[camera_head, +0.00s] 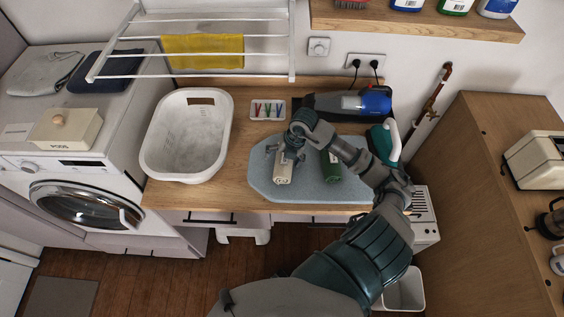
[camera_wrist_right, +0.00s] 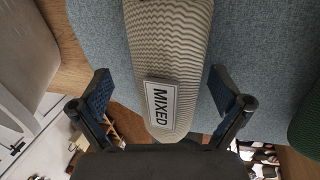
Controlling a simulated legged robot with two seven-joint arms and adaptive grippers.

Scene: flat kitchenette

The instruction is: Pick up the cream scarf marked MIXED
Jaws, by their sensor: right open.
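The cream scarf (camera_head: 284,172) is a ribbed roll lying on a blue-grey ironing mat (camera_head: 318,205). In the right wrist view the scarf (camera_wrist_right: 172,50) shows its white label reading MIXED (camera_wrist_right: 160,105). My right gripper (camera_head: 285,152) is above the scarf. In the right wrist view its two fingers (camera_wrist_right: 160,100) are spread open, one on each side of the roll, with a gap on both sides. It holds nothing. My left gripper does not show.
A green roll (camera_head: 330,165) lies right of the scarf on the mat. A white laundry basket (camera_head: 187,135) stands left, and a tray of coloured pegs (camera_head: 267,109) behind. A handheld vacuum (camera_head: 350,103) and a green-and-white iron (camera_head: 386,142) stand at the back right.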

